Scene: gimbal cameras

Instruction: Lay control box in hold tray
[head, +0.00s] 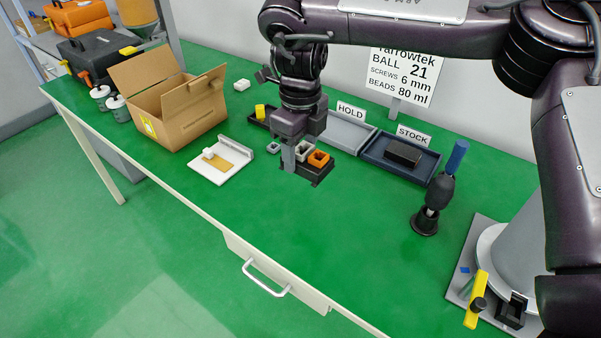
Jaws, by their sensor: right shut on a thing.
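My right gripper (289,160) points down at the middle of the table, its fingers at the left side of a low black block (318,170). A grey square piece (302,151) and an orange square piece (318,158) sit on that block. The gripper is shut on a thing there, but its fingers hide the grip. I cannot tell whether the block is the control box or a fixture. The grey hold tray (345,131), behind the gripper, is partly hidden; its visible part looks empty. A dark box (403,153) lies in the blue stock tray (372,158). My left gripper is out of view.
An open cardboard box (190,121) and a white plate with a tan pad (208,172) stand left. A dark tray with a yellow piece (260,112) is behind. A black stand with a blue-tipped tool (440,190) is right. The front middle table (330,230) is clear.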

